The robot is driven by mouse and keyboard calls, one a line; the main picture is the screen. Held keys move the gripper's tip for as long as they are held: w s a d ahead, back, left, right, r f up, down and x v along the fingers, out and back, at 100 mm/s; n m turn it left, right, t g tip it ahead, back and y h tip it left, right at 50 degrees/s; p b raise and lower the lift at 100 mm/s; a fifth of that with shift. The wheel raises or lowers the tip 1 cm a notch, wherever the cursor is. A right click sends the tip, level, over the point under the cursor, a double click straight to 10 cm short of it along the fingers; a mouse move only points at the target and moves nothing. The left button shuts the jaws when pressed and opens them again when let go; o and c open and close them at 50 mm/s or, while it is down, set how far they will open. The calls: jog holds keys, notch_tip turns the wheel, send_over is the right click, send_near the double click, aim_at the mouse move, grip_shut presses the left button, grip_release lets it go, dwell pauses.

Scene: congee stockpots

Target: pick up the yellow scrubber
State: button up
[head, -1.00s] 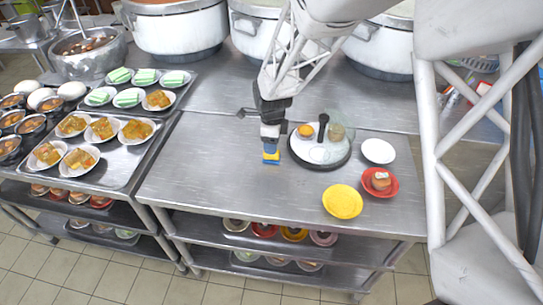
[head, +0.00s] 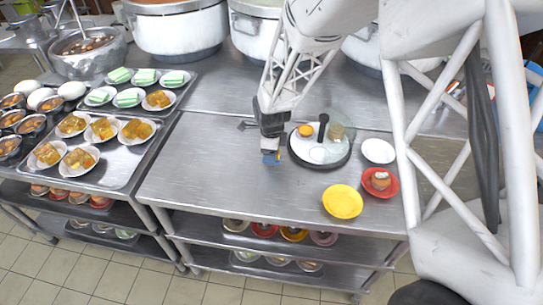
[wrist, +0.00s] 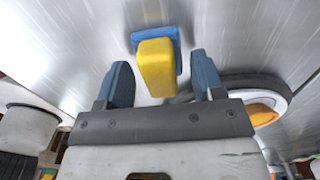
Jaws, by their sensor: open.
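The yellow scrubber (wrist: 157,68), a yellow block with a blue base, stands on the steel table and shows in the wrist view just ahead of and between my two blue fingers. My gripper (wrist: 163,78) is open, one finger to each side, with gaps to the scrubber. In the head view my gripper (head: 270,152) is low over the table and hides most of the scrubber; I cannot tell the exact height there.
A round black-rimmed tray (head: 336,163) with a glass cover stands close to the right of my gripper. A white plate (head: 378,150), red plate (head: 392,190) and yellow plate (head: 342,202) lie farther right. The table is clear at left and front.

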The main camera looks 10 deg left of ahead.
jog(key=shift+c, duration=0.4)
jog(key=c, duration=1)
jog(key=shift+r, duration=0.1)
jog(key=shift+r, duration=0.8)
notch_tip(320, 180, up, 2)
jog(key=shift+s, duration=0.1)
jog(key=s+d, duration=0.2)
jog(key=s, duration=0.2)
jog(key=s+d, duration=0.2)
jog(key=s, duration=0.3)
jog(key=s+d+r, duration=0.1)
jog(key=s+d, duration=0.1)
jog(key=s, duration=0.3)
jog(key=shift+s+d+r, duration=0.1)
jog(key=shift+s+d, duration=0.05)
jog(key=shift+d, duration=0.25)
